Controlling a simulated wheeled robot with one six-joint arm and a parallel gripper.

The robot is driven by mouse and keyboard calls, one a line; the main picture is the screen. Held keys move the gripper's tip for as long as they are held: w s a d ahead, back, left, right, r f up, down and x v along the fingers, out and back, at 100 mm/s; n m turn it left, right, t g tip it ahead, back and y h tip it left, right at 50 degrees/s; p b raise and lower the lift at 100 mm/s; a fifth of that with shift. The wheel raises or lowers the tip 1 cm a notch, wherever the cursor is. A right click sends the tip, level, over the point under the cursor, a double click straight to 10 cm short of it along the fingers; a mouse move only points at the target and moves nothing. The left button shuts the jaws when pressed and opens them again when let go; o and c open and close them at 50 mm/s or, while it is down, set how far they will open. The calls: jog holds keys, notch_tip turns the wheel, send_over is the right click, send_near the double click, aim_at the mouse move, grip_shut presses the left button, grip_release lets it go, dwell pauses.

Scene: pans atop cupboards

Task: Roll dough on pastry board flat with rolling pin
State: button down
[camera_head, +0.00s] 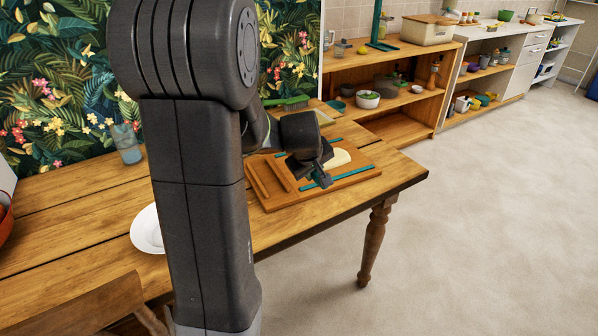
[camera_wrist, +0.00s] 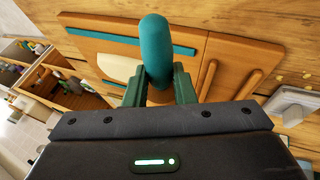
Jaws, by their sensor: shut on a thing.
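The pastry board (camera_head: 352,179) is a wooden board with teal strips, lying near the table's right end. Pale, flat dough (camera_head: 338,157) lies on its right part, partly hidden behind my gripper. In the wrist view the dough (camera_wrist: 118,66) shows left of the fingers. My gripper (camera_head: 314,174) is low over the middle of the board. In the wrist view my gripper (camera_wrist: 160,88) is shut on the rolling pin (camera_wrist: 156,45), whose teal rounded end points toward the top of the picture. The rest of the pin is mostly hidden by the fingers, and I cannot tell whether it touches the dough.
Two wooden bars (camera_head: 268,178) lie on the board's left part. A white plate (camera_head: 147,230) and a glass (camera_head: 127,144) stand on the table to the left. A green brush (camera_head: 288,102) lies behind the board. Open shelves (camera_head: 398,101) stand beyond the table.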

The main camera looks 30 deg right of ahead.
dwell(0.3)
jog(key=shift+f+b, duration=2.05)
jog(key=shift+f, duration=0.3)
jog(key=shift+f+b, duration=0.3)
jog(key=shift+f, duration=0.05)
jog(key=shift+d+r, duration=0.1)
